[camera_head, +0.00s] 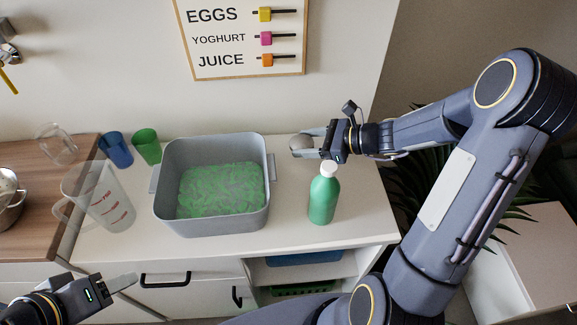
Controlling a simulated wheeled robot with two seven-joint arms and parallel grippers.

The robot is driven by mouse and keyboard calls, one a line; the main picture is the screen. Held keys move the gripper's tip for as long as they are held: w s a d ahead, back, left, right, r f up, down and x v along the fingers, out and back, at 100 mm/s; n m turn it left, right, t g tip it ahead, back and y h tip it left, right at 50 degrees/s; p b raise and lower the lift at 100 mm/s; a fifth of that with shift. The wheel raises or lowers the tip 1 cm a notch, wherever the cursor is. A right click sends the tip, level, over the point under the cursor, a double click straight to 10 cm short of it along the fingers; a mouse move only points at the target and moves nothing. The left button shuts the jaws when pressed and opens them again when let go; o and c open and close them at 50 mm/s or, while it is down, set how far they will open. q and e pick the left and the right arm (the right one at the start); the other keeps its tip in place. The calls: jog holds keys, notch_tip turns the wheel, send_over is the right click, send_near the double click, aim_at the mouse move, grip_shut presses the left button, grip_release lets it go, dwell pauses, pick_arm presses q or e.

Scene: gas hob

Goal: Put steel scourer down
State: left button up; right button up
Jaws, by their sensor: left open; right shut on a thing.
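The steel scourer (302,144) is a small grey rounded thing at the right of the grey basin in the head view. My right gripper (308,144) is shut on it, above the right part of the white counter, behind and a little left of the green bottle. The fingers partly cover the scourer, and I cannot tell whether it touches the counter. My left gripper (125,283) is open and empty at the lower left, in front of the counter.
A grey basin (212,227) with green contents stands mid-counter. A green bottle (323,198) with a white cap stands close to my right gripper. A clear measuring jug (100,200), blue cup (117,151) and green cup (147,146) stand left. White counter (285,222) shows bare between basin and bottle.

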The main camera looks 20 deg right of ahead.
aim_at(306, 169)
notch_tip(306, 169, down, 8)
dwell(0.4)
jog(key=shift+b, duration=0.3)
jog(key=shift+f, duration=0.15)
jog(key=o, duration=1)
jog(key=shift+c, duration=0.2)
